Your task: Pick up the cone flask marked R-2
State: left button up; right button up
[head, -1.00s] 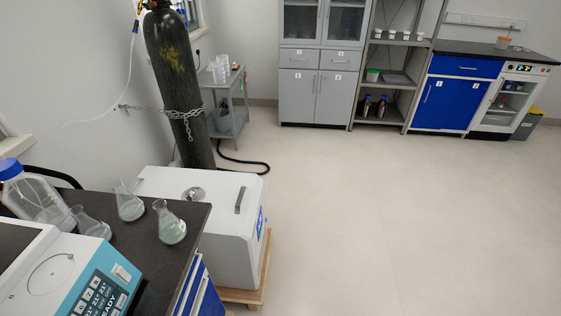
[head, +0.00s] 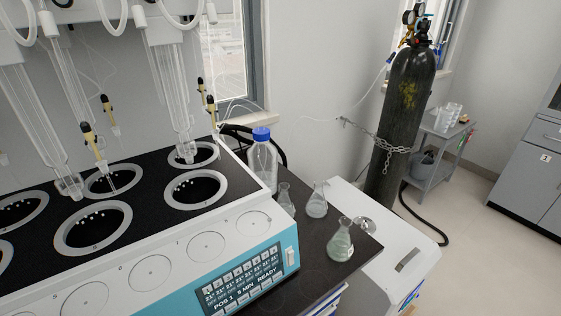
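Several conical flasks stand upright on the dark bench top to the right of the distiller. One with pale greenish contents (head: 340,246) is nearest the bench's right corner. A second flask (head: 317,205) with whitish contents stands behind it. A third flask (head: 286,203) is to the left, close beside the distiller. No R-2 marking can be read on any of them at this size. Neither of my grippers is in view.
The white distiller (head: 150,275) with its black top and glass tubes fills the left. A blue-capped bottle (head: 262,163) stands behind the flasks. A white box (head: 395,245) and a chained black gas cylinder (head: 405,120) are right of the bench. Floor is free further right.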

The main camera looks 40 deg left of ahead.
aim_at(284, 199)
jog(key=u, duration=1.25)
